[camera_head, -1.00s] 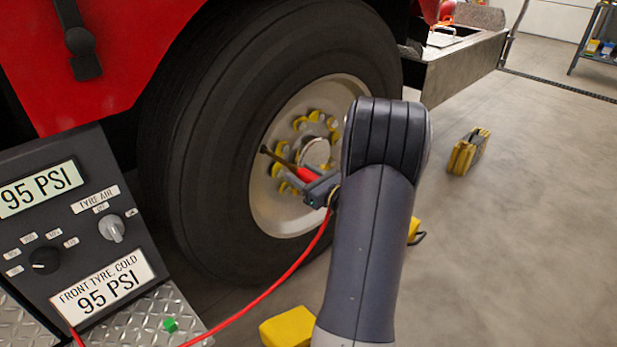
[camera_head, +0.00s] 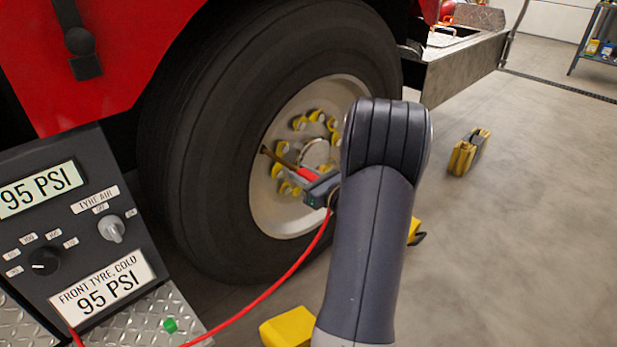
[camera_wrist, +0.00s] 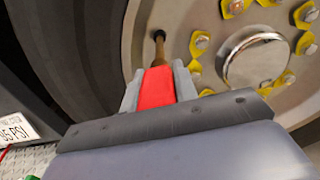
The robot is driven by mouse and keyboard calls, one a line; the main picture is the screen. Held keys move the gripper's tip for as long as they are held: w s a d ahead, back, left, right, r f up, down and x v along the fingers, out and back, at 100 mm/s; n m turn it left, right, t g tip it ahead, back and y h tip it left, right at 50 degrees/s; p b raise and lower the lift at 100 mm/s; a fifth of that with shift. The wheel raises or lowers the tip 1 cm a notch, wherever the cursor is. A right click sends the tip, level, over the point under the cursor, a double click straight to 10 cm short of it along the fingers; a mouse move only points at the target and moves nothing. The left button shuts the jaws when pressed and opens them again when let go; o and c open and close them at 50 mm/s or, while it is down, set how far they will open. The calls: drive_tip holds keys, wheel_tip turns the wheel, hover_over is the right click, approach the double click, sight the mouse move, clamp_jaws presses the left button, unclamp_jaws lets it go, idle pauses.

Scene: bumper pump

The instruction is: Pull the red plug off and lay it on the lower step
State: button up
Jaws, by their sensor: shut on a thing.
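My gripper (camera_head: 318,187) is in front of the wheel, left of my arm. It is shut on the red plug (camera_head: 308,174), which also shows between the two grey fingers in the wrist view (camera_wrist: 157,88). A brass-brown valve stem (camera_head: 280,158) runs in line with the plug and meets its far end in both views. How far the plug sits over the stem is hidden. A red hose (camera_head: 285,275) hangs from the gripper's end down to the lower left. A diamond-plate step (camera_head: 140,322) is at the lower left, with a small green cap (camera_head: 170,325) on it.
A control panel (camera_head: 75,225) reading 95 PSI stands on the plate. The black tyre (camera_head: 200,150) and the rim with yellow nut markers surround the stem closely. A yellow block (camera_head: 288,328) is on the floor below; another yellow block (camera_head: 468,153) stands at right.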

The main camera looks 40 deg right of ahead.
drive_tip(key=shift+w+r, duration=0.15)
drive_tip(key=shift+r, duration=0.1)
clamp_jaws()
drive_tip(key=shift+s+f, duration=0.1)
drive_tip(key=shift+s, duration=0.1)
drive_tip(key=shift+s+f, duration=0.1)
drive_tip(key=shift+s, duration=0.9)
drive_tip(key=s, duration=0.3)
drive_tip(key=shift+s+d, duration=0.2)
drive_tip(key=shift+s, duration=0.15)
drive_tip(key=shift+a, duration=0.1)
